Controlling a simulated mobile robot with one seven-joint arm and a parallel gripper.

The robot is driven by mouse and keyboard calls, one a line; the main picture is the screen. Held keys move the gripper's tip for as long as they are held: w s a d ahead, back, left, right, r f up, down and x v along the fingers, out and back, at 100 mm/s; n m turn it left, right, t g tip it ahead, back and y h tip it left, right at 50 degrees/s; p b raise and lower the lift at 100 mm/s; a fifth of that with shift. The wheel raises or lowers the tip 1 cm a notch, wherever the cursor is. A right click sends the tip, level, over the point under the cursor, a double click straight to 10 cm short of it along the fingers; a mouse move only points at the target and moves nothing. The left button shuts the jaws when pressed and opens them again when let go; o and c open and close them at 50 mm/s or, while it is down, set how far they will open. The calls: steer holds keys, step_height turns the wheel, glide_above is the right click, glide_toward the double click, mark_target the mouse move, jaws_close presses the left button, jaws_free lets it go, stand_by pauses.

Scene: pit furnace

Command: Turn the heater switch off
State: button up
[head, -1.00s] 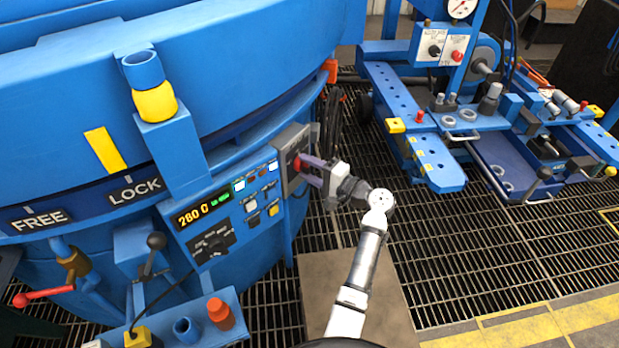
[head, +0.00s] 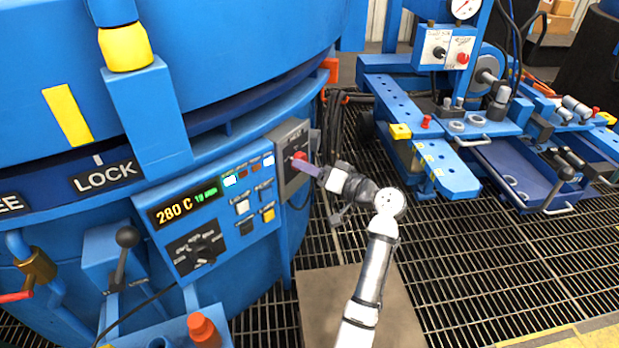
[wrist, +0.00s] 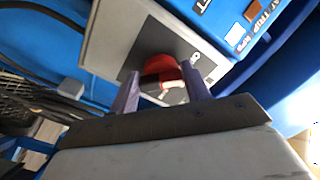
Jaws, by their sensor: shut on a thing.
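The heater switch is a red rotary knob (head: 299,158) on a grey box (head: 292,181) at the right end of the furnace's control panel. In the wrist view the red knob (wrist: 155,66) sits between my purple fingers, with a pale part at its lower edge. My gripper (head: 304,165) reaches it from the right and is shut on the knob; it also shows in the wrist view (wrist: 161,84). The fingers hide part of the knob and its markings, so its setting cannot be read.
The control panel (head: 180,259) shows 280 C on its display, with several buttons beside it. A black-knobbed lever (head: 127,238) and a red-orange cap (head: 203,331) are to the left. A blue trolley (head: 400,110) stands at the right, with open grating between.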

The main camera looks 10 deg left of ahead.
steer(key=shift+n+b, duration=0.45)
steer(key=shift+n, duration=0.05)
steer(key=o, duration=1)
steer(key=shift+d, duration=0.1)
